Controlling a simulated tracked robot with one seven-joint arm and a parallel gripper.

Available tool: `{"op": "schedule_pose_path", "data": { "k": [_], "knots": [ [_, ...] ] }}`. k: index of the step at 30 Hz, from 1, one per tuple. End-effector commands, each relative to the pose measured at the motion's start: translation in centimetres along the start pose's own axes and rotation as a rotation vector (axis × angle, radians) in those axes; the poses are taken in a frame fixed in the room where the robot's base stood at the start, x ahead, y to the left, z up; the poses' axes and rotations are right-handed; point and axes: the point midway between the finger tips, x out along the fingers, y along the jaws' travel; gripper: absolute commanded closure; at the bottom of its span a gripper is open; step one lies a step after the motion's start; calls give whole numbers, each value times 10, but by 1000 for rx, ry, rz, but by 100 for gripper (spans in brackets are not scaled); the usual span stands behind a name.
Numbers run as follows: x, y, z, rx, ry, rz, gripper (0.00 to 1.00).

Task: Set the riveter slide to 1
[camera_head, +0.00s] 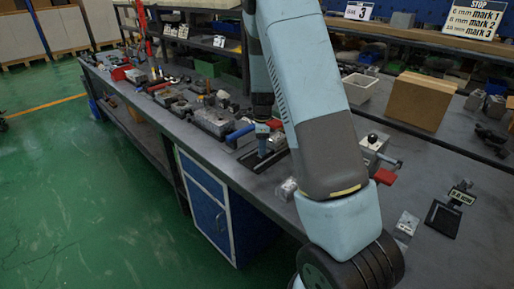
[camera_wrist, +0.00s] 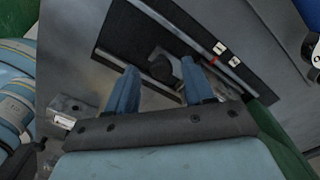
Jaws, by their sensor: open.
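The slide on the bench is a black plate with a pale metal rail, seen close in the wrist view (camera_wrist: 135,38). A dark round knob (camera_wrist: 162,68) stands on a grey block of it. A red mark (camera_wrist: 217,48) and small white labels (camera_wrist: 233,61) lie along the rail to the right; their figures are too small to read. My gripper (camera_wrist: 159,67) is open, with one blue finger on each side of the knob. I cannot tell if either finger touches it. In the head view my gripper (camera_head: 263,148) points down over the plate (camera_head: 249,163), partly hidden by my arm.
A valve block with a red handle (camera_head: 384,176) stands right of my arm. A cardboard box (camera_head: 420,100) and grey tray (camera_head: 360,87) stand behind. Several tools crowd the bench to the left. A STOP sign (camera_head: 478,18) lists sizes and marks. A labelled black stand (camera_head: 443,218) is front right.

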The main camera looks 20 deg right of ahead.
Motion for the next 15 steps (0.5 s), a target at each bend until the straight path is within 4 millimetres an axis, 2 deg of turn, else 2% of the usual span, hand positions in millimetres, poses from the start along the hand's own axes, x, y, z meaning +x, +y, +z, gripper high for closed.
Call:
{"op": "schedule_pose_path", "data": {
  "k": [15],
  "knots": [
    [-94, 0, 0, -2, -1, -4, 48]
  ]
}}
